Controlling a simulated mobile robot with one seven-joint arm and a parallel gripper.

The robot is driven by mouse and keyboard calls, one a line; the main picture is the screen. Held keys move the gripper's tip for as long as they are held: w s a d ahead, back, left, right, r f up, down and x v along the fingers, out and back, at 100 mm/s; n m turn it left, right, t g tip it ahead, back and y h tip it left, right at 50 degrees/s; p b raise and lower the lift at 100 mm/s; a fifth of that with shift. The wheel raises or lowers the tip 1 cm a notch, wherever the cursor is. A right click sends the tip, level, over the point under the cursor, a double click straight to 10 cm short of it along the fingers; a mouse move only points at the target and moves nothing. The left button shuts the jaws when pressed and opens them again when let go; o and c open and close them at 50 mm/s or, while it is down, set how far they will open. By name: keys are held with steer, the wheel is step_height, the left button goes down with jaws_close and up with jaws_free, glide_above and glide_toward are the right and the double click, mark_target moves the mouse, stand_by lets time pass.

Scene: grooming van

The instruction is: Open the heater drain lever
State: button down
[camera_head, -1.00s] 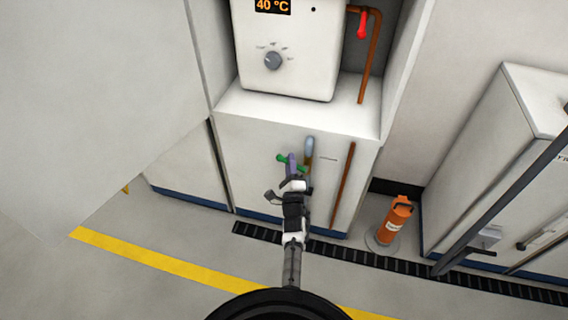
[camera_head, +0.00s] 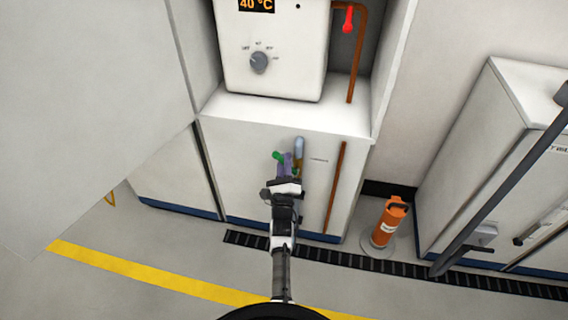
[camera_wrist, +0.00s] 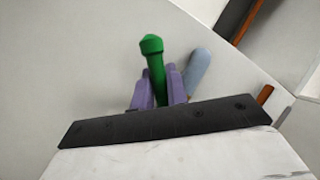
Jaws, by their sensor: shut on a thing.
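The green drain lever (camera_head: 278,156) is on the front of the white cabinet below the water heater (camera_head: 275,45). My gripper (camera_head: 288,161) reaches up to it, and its purple fingers are shut on it. In the wrist view the green lever (camera_wrist: 152,48) runs up between the two purple fingers, its rounded end sticking out past them. A grey-blue pipe section (camera_wrist: 199,68) stands just right of the fingers. The lever's pivot is hidden behind my gripper.
A red lever (camera_head: 348,20) hangs on a copper pipe (camera_head: 356,65) beside the heater. Another copper pipe (camera_head: 337,188) runs down the cabinet front. An orange canister (camera_head: 389,221) stands on the floor at right, near a black floor grate (camera_head: 345,257).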

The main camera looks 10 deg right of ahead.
steer(key=c, duration=1.4)
jaws_free()
steer(key=shift+s+f, duration=0.15)
steer(key=shift+s, duration=0.05)
steer(key=s+p, duration=0.1)
steer(key=s, duration=0.3)
steer(key=s+a+p, duration=0.1)
steer(key=s, duration=0.3)
steer(key=s+a, duration=0.1)
steer(key=s, duration=0.3)
steer(key=shift+s+f+p, duration=0.1)
steer(key=shift+s+p, duration=0.2)
steer(key=shift+p, duration=0.1)
